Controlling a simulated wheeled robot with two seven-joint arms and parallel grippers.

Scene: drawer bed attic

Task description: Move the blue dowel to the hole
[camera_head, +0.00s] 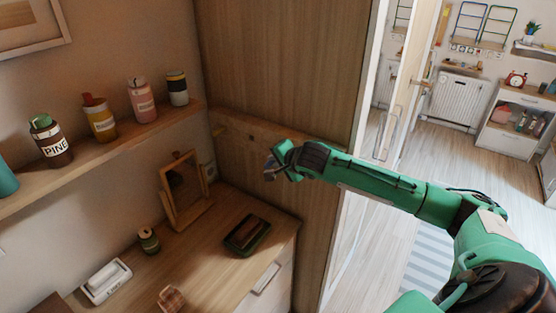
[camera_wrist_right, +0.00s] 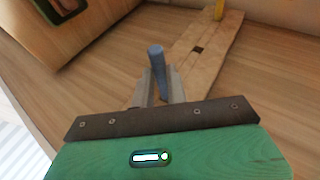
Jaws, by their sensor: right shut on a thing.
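The blue dowel (camera_wrist_right: 156,58) shows in the right wrist view, held between the two grey fingers of my right gripper (camera_wrist_right: 160,88). Its rounded end sticks out beyond the fingertips. A light wooden board (camera_wrist_right: 212,32) with a dark square hole (camera_wrist_right: 197,49) lies to the right of the dowel and appears apart from it. In the head view, the board (camera_head: 236,127) is on the wooden panel, and my right gripper (camera_head: 270,169) is just below its right part. The dowel is too small to make out clearly there. My left gripper is out of view.
A yellow peg (camera_wrist_right: 218,10) is at the board's far part. Below stands a dresser (camera_head: 205,262) with a mirror (camera_head: 184,190) and a dark tray (camera_head: 247,235). A shelf (camera_head: 105,150) with several jars is at left. A doorway opens at right.

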